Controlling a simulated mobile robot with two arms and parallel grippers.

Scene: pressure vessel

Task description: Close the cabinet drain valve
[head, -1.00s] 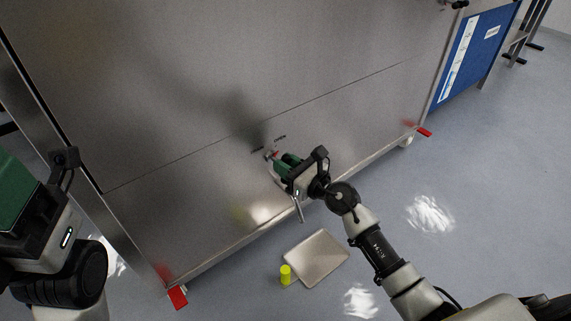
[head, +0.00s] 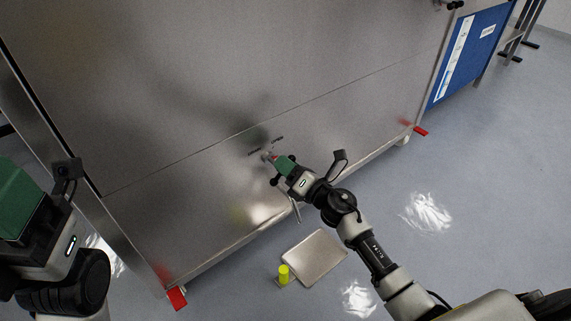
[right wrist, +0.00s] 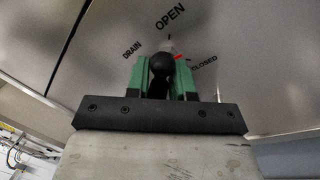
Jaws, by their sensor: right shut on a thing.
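The drain valve (head: 267,156) is on the lower front panel of the steel cabinet (head: 200,100). In the right wrist view, the valve's dark knobbed handle (right wrist: 160,66) sits between the green fingers of my right gripper (right wrist: 161,70), which is shut on it. A small red pointer (right wrist: 179,57) shows beside the knob, on the side of the CLOSED label (right wrist: 204,63). The OPEN label (right wrist: 170,17) is above and DRAIN is at upper left. In the head view my right gripper (head: 282,164) hides part of the valve. My left gripper (head: 18,195) is at the left edge, away from the valve; its fingertips are unclear.
A metal pipe (head: 296,211) hangs below my right gripper. A flat grey plate (head: 314,257) and a yellow cylinder (head: 284,273) are on the floor below. Red feet (head: 177,298) stick out at the cabinet's base. The floor to the right is clear.

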